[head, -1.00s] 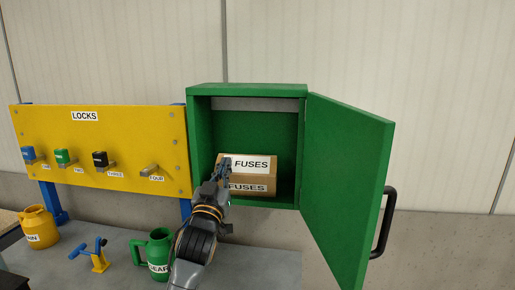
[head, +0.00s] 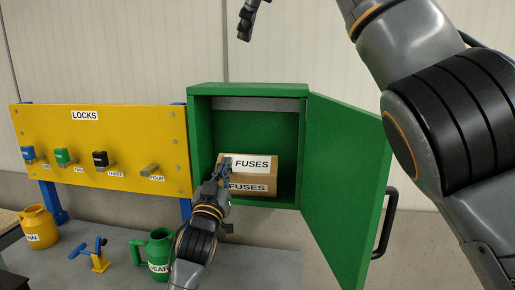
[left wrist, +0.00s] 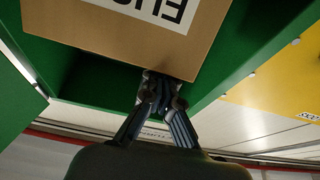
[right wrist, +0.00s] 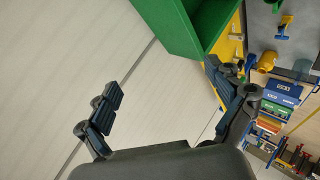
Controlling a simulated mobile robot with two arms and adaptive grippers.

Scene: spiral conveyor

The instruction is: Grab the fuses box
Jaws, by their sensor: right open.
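The fuses box (head: 262,163) is a brown carton with white "FUSES" labels, inside the open green cabinet (head: 246,89). It fills the upper part of the left wrist view (left wrist: 150,40). My left gripper (head: 224,170) is at the box's left front side. In the left wrist view its fingertips (left wrist: 160,92) are close together at the box's edge; whether they clamp it is unclear. My right gripper (head: 248,18) is above the cabinet, partly cut off by the top edge. It is open and empty in the right wrist view (right wrist: 165,90).
The green cabinet door (head: 340,180) stands open to the right with a black handle (head: 385,222). A yellow lock panel (head: 120,130) is on the left. A green mug (head: 157,248), a yellow mug (head: 38,227) and a blue-yellow valve (head: 98,260) stand on the grey table.

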